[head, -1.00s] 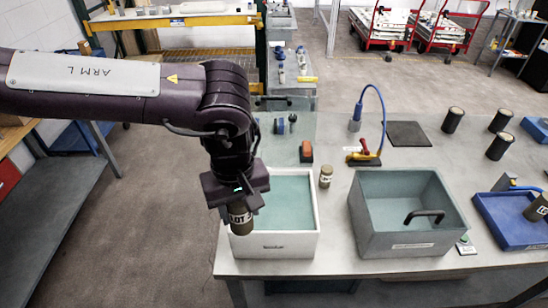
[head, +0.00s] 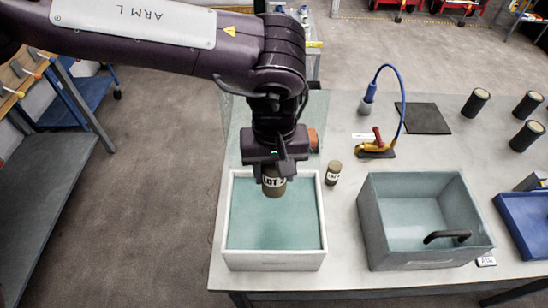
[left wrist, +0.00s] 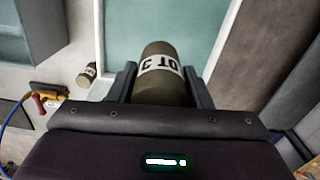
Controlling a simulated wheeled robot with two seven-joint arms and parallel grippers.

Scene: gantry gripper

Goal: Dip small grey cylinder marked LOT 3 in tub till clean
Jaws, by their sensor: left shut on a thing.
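My left gripper (head: 272,168) is shut on a small olive-brown cylinder (head: 273,185) with a white label reading LOT and, in part, a 3. It hangs upright over the back middle part of the white-walled tub (head: 274,263), which holds pale teal liquid. In the left wrist view the cylinder (left wrist: 158,62) sits between the two fingers, its label reading "OT 3" upside down. Whether its lower end touches the liquid I cannot tell. The gripper hides its top. My right gripper is not in view.
A similar small labelled cylinder (head: 333,173) stands just right of the tub. A grey bin (head: 376,228) with a black handle stands further right.

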